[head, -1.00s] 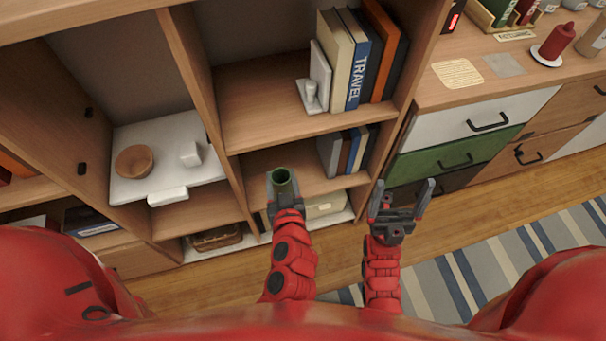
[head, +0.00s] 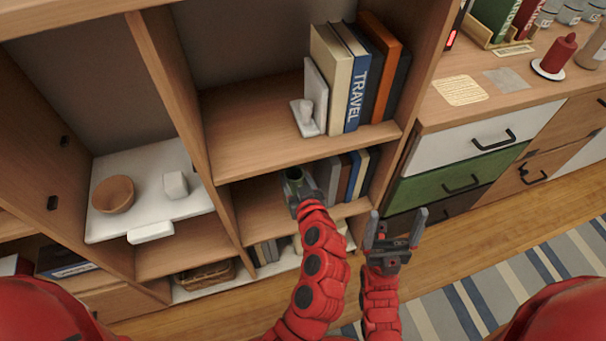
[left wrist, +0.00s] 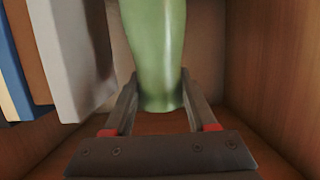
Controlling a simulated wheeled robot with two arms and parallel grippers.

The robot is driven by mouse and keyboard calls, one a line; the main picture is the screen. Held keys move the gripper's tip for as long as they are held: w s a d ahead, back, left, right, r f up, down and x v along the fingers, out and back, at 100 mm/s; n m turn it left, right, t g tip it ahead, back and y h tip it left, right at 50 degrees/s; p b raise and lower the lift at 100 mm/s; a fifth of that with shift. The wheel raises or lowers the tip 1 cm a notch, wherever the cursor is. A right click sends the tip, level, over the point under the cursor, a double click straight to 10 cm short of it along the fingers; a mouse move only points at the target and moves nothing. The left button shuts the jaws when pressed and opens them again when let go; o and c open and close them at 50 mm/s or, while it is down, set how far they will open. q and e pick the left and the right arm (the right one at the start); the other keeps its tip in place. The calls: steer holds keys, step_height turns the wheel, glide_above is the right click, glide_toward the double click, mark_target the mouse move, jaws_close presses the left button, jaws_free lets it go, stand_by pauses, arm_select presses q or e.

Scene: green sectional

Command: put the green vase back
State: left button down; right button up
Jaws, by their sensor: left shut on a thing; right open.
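The green vase (head: 294,174) is held in my left gripper (head: 297,187), which is shut on it inside the middle shelf compartment of the wooden bookcase. In the left wrist view the vase (left wrist: 157,50) stands between the two fingers (left wrist: 160,105), with the compartment's back and side walls around it. I cannot tell whether its base touches the shelf (head: 258,206). My right gripper (head: 396,228) is open and empty, in front of the bookcase near the drawers.
Grey, brown and blue books (head: 345,173) stand in the same compartment, to the vase's right in the head view. A white bookend (head: 314,97) and taller books are on the shelf above. A white pull-out tray (head: 147,204) with a wooden bowl (head: 113,194) is at left.

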arm_select(q)
steer(key=shift+w+d+f+b, duration=0.15)
steer(key=shift+w+d+f, duration=0.2)
steer(key=shift+w+f, duration=0.3)
steer(key=shift+w+d+f+b, duration=0.15)
steer(key=shift+w+d+f, duration=0.2)
steer(key=shift+w+f, duration=0.35)
steer(key=shift+w+d+f+b, duration=0.15)
steer(key=shift+w+d+f, duration=0.2)
steer(key=shift+w+f, duration=0.3)
steer(key=c, duration=0.7)
jaws_free()
steer(key=shift+f, duration=0.1)
steer(key=o, duration=0.5)
